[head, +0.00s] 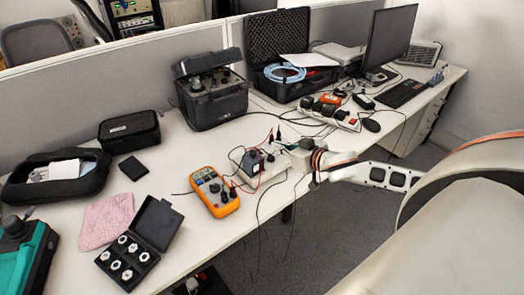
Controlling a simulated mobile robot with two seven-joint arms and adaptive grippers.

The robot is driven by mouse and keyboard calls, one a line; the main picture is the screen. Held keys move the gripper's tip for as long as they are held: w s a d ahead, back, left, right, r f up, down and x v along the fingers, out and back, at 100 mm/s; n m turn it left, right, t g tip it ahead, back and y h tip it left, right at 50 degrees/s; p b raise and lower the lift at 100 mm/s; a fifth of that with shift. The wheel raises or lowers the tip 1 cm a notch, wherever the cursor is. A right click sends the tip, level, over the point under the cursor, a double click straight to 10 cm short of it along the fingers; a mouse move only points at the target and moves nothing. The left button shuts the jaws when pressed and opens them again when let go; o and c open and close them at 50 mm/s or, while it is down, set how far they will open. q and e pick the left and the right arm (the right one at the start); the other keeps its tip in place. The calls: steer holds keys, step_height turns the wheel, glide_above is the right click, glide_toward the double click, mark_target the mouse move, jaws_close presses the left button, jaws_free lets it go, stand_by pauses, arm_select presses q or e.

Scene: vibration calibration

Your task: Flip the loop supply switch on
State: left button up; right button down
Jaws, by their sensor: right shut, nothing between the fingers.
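A small grey-white box with a dark knob or meter and red and black leads, which looks like the loop supply (262,169), sits near the front edge of the table. Its switch is too small to make out. My right gripper (299,155) reaches in from the right at the box's right end, shut and empty. I cannot tell whether it touches the box. It covers part of that end. My left gripper is not in view.
An orange multimeter (214,191) lies left of the box. A black case of round white pieces (124,262), a pink cloth (106,220) and a teal case (28,262) are further left. A power strip (333,113) lies behind. Cables hang over the front edge.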

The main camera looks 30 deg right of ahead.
glide_above(262, 153)
steer(key=s+a, duration=0.1)
steer(key=s, duration=0.1)
steer(key=f, duration=0.2)
steer(key=f+b, duration=0.1)
steer(key=shift+w+a+f, duration=0.15)
steer(key=shift+w+f, duration=0.1)
step_height(262, 153, down, 3)
steer(key=shift+r, duration=0.2)
steer(key=shift+s+f+b, duration=0.15)
steer(key=shift+f+b, duration=0.3)
steer(key=shift+f, duration=0.35)
steer(key=f+b, duration=0.2)
steer(key=b, duration=0.1)
steer(key=shift+s+a+t, duration=0.15)
steer(key=shift+s+t, duration=0.1)
steer(key=shift+t, duration=0.15)
steer(key=shift+w+r+p, duration=0.1)
steer(key=shift+r+p, duration=0.2)
steer(key=shift+r, duration=0.3)
